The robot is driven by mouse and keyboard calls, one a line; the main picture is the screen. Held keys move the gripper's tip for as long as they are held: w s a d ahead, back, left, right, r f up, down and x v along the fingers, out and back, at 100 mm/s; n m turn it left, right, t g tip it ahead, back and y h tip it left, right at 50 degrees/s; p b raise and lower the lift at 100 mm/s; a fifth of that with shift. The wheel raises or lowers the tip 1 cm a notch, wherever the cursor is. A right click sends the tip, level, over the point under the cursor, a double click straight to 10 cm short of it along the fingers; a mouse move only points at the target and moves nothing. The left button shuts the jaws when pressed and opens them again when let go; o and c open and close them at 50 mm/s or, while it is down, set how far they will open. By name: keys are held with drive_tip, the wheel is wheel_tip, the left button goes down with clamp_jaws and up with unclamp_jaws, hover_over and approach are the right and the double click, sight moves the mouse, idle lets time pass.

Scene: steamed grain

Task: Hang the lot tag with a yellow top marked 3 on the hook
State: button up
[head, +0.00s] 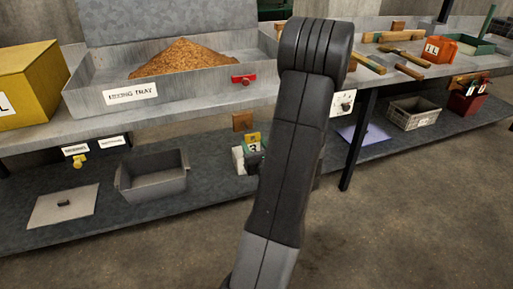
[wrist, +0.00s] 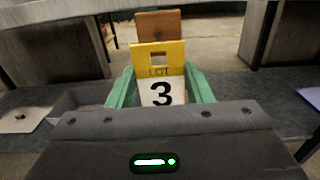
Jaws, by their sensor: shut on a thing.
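The lot tag (wrist: 162,93) has a yellow top with a square hole and a white lower part marked 3. It is upright between the green fingers of my gripper (wrist: 161,82), which is shut on it. In the head view the tag (head: 254,140) shows just left of my arm, and my gripper (head: 249,157) is partly hidden. A brown wooden block (wrist: 158,25) stands beyond the tag in the wrist view; it also shows below the bench edge in the head view (head: 242,121). I cannot make out a hook on it.
A mixing tray (head: 110,95) with a grain heap stands on the bench above. A grey bin (head: 152,178) and a flat lid (head: 63,206) lie on the lower shelf at left. A table leg (head: 357,140) and a grey crate (head: 413,112) are at right.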

drive_tip(key=shift+p+x, duration=0.9)
drive_tip(key=shift+x, duration=2.2)
drive_tip(key=shift+w+a+f+b, duration=0.2)
drive_tip(key=shift+w+f+b, duration=0.1)
drive_tip(key=shift+w+b, duration=0.25)
drive_tip(key=o, duration=1)
drive_tip(key=p+v, duration=0.1)
drive_tip(key=v, duration=1.3)
drive_tip(key=shift+p, duration=0.3)
